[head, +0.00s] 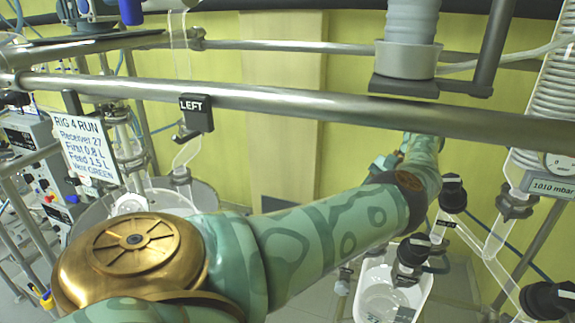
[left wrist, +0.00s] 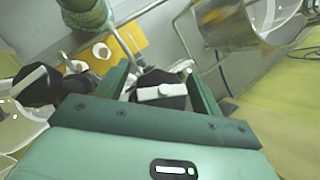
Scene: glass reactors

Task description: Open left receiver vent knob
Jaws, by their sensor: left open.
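My left gripper (left wrist: 163,82) is open in the left wrist view. Its two green fingers stand on either side of a black knob (left wrist: 160,90) with a white bar across it. I cannot tell whether the fingers touch it. Another black knob (left wrist: 35,84) with a white pointer is at the left of that view. In the head view my left arm crosses from the lower left to the upper right, and its gripper is hidden. Black knobs on glass tubing show at the right, one upper (head: 453,194) and one lower (head: 412,254). My right gripper is not in view.
A steel rail (head: 300,104) with a LEFT tag (head: 196,113) runs across above my arm. A sign (head: 85,152) reads Receiver 27, Vent GREEN. A gauge label (head: 548,186) reads 1010 mbar.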

